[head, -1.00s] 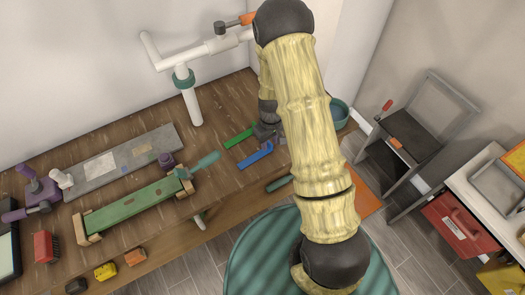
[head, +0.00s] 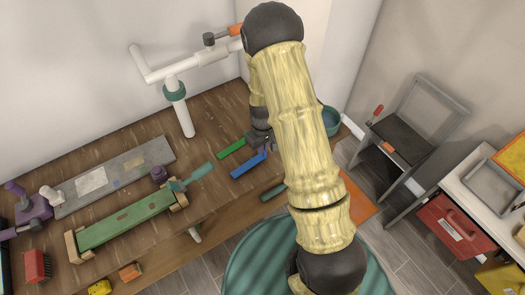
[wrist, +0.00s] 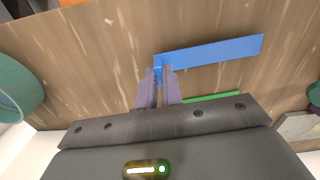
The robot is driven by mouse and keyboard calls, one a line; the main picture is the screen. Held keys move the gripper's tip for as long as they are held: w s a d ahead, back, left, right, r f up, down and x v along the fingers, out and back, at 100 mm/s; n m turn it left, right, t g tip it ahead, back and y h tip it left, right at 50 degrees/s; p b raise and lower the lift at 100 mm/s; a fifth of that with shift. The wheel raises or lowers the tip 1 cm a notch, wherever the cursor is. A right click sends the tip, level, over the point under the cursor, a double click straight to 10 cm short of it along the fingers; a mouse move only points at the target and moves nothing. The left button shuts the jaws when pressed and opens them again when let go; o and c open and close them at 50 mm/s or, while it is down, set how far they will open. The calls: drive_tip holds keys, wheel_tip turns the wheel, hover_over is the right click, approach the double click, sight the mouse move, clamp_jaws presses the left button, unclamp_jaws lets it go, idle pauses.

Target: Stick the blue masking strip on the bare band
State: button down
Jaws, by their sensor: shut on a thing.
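The blue masking strip (head: 248,165) is at the right part of the wooden bench, beside a green strip (head: 231,148). In the wrist view the blue strip (wrist: 215,50) stretches to the right from my fingertips. My gripper (wrist: 162,72) is shut on its left end, between two purple-grey fingers. In the head view my gripper (head: 263,143) is partly hidden behind my arm. I cannot tell whether the strip is clear of the bench. A long green board (head: 125,220) is held between wooden blocks at the left. I cannot clearly make out the bare band.
A grey plank (head: 125,175) lies behind the green board. A white pipe stand (head: 183,115) rises at the back of the bench (head: 210,115). A teal-handled tool (head: 192,177) is at the board's right end. A teal bowl (head: 331,121) is beyond my arm.

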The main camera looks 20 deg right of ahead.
wheel_tip(320, 180, up, 9)
drive_tip(key=shift+f+b, duration=0.1)
drive_tip(key=shift+b, duration=0.9)
